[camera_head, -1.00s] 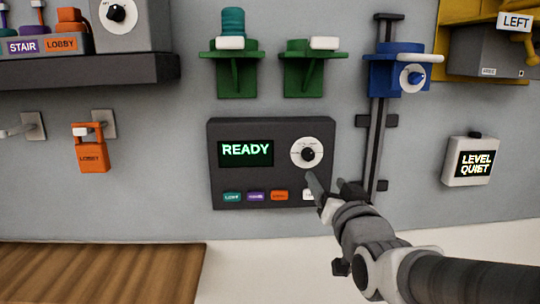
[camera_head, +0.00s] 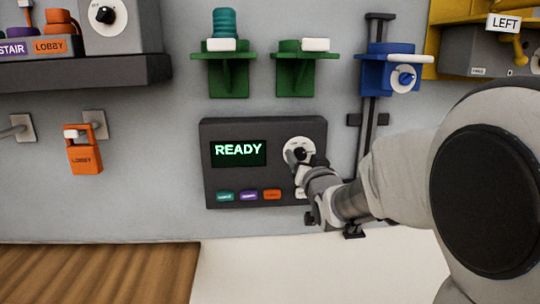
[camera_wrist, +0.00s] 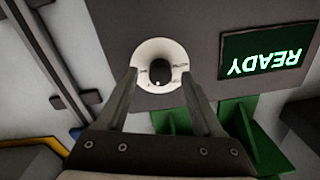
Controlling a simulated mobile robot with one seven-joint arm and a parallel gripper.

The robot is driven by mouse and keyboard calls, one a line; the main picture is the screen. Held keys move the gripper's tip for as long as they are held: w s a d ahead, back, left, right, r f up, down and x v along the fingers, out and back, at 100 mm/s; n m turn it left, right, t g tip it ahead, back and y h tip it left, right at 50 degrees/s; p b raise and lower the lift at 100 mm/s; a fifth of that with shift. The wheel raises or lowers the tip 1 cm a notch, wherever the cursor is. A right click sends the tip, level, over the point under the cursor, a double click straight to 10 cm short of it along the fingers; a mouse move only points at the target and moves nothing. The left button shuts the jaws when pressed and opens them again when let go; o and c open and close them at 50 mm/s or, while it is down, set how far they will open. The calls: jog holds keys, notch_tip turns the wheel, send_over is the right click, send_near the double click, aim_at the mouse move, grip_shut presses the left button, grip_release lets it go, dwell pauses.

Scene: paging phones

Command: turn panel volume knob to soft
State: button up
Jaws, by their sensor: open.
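The dark wall panel (camera_head: 219,183) has a lit screen (camera_head: 238,152) reading READY and a row of small coloured buttons along its bottom. Its volume knob is a black knob (camera_head: 299,152) on a round white dial, at the panel's upper right. In the wrist view the black knob (camera_wrist: 159,70) and white dial (camera_wrist: 148,50) lie just ahead, between and beyond my fingertips; the dial's small print is too blurred to read. My gripper (camera_wrist: 160,75) is open, with one finger on each side of the knob. I cannot tell whether the fingers touch it.
Two green brackets (camera_head: 228,78) and a blue fixture (camera_head: 390,78) with a dial on a vertical rail are above and right of the panel. An orange LOBBY padlock (camera_head: 83,157) hangs at left. A wooden surface (camera_head: 95,275) lies below.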

jog(key=shift+w, duration=0.6)
grip_shut()
